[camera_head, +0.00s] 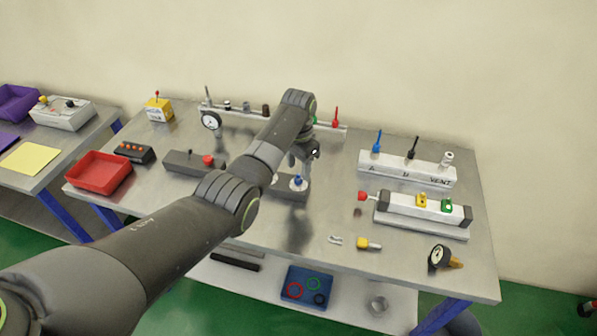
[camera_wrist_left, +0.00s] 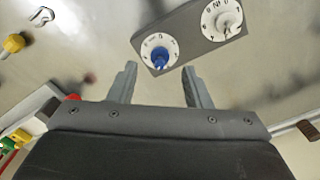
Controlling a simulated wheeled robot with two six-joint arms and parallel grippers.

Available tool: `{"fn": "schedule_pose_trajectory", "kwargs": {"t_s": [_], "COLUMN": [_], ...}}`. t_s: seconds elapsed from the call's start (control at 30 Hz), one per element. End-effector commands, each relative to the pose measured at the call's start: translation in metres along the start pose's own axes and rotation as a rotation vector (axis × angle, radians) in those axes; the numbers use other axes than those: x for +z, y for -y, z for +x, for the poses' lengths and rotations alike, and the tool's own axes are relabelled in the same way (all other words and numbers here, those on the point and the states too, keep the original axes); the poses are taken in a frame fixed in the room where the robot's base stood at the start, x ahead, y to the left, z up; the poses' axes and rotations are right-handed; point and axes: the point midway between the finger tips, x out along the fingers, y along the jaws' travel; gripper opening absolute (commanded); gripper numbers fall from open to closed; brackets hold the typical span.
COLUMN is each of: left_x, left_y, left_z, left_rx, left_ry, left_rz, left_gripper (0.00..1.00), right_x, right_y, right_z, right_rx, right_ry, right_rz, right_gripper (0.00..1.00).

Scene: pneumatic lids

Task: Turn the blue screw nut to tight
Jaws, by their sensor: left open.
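The blue screw nut (camera_head: 298,181) sits on a round white dial on a grey block (camera_head: 292,195) in the middle of the table. In the left wrist view the blue nut (camera_wrist_left: 160,57) is on its dial near the block's end. A second dial with a pale knob (camera_wrist_left: 229,21) is beside it; my arm seems to hide this one in the head view. My left gripper (camera_head: 303,160) is above the block, pointing down, open and empty. In the left wrist view its fingers (camera_wrist_left: 159,72) are spread, with the nut appearing between and just beyond the tips, apart from them.
A dark block with a red knob (camera_head: 208,160) stands left of the dial block. A white manifold (camera_head: 407,169) with several levers and a white unit with yellow and green parts (camera_head: 424,208) stand right. A yellow fitting (camera_head: 366,244) and a gauge (camera_head: 438,257) lie in front right.

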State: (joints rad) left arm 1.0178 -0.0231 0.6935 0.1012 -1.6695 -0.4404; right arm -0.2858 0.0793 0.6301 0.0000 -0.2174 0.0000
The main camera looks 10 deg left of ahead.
Motion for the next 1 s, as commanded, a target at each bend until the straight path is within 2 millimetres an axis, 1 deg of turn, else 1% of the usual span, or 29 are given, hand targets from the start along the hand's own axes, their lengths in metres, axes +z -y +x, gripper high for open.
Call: {"fn": "schedule_pose_trajectory", "kwargs": {"t_s": [0.03, 0.1, 0.3, 0.67, 1.0], "left_x": [0.001, 0.0, 0.0, 0.0, 0.0], "left_y": [-0.001, 0.0, 0.0, 0.0, 0.0], "left_z": [0.009, 0.019, 0.034, 0.037, 0.037], "left_rx": [0.002, 0.001, 0.001, 0.0, 0.0], "left_ry": [0.004, 0.002, 0.001, 0.0, 0.0], "left_rz": [0.0, 0.0, 0.0, 0.0, 0.0], "left_gripper": [0.45, 0.45, 0.45, 0.45, 0.0], "right_x": [0.002, 0.006, 0.02, 0.021, 0.017], "right_y": [0.0, 0.0, -0.001, -0.001, -0.001], "right_z": [-0.002, 0.0, 0.0, 0.0, 0.0], "right_rx": [0.0, 0.0, 0.001, 0.001, 0.001], "right_ry": [0.003, 0.009, 0.031, 0.033, 0.027], "right_rz": [0.0, 0.001, 0.003, 0.003, 0.002], "right_gripper": [0.36, 0.36, 0.36, 0.36, 0.36]}}
